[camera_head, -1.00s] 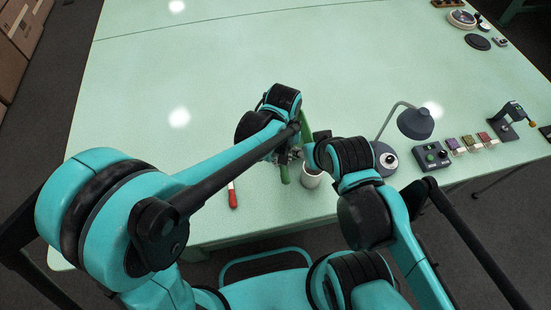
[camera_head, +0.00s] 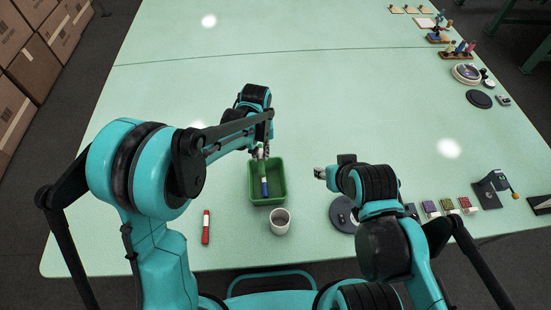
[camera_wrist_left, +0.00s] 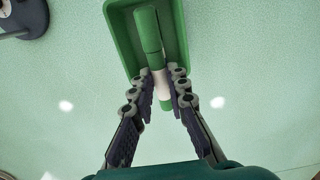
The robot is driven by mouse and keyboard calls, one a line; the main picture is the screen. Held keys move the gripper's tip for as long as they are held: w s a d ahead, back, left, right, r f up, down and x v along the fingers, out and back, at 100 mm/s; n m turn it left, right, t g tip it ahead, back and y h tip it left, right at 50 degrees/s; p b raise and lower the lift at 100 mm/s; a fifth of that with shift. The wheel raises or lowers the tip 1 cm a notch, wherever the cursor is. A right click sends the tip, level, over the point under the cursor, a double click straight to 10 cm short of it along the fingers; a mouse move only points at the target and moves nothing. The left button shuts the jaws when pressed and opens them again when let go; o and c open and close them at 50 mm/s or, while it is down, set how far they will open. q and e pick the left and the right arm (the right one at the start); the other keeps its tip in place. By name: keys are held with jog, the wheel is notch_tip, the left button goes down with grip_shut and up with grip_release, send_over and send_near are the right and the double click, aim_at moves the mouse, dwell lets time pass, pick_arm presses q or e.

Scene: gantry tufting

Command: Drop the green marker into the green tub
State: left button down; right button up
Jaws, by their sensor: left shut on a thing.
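The green marker (camera_wrist_left: 150,35), with a white band, is between the fingers of my left gripper (camera_wrist_left: 160,95), which is shut on it. In the wrist view the marker overlaps the green tub (camera_wrist_left: 121,30). In the head view my left gripper (camera_head: 261,152) is at the back part of the tub (camera_head: 281,178), with the marker (camera_head: 262,170) over the tub's inside. A blue piece (camera_head: 264,187) shows within the tub's outline; whether it lies on the floor is unclear. My right gripper (camera_head: 320,173) is right of the tub, small, its jaws unclear.
A grey-white cup (camera_head: 280,221) stands in front of the tub. A red marker (camera_head: 206,227) lies front left. A dark round base (camera_head: 342,213) is partly behind my right arm. Several small coloured blocks (camera_head: 448,206) are at right. The table behind the tub is clear.

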aim_at(260, 156)
pick_arm(q)
jog(key=f+b, duration=0.2)
jog(key=f, duration=0.1)
jog(key=f+b, duration=0.2)
jog(key=f, duration=0.1)
jog(key=shift+a, duration=0.2)
jog(key=c, duration=1.4)
grip_release()
jog(key=shift+r, duration=0.1)
notch_tip(260, 156, up, 12)
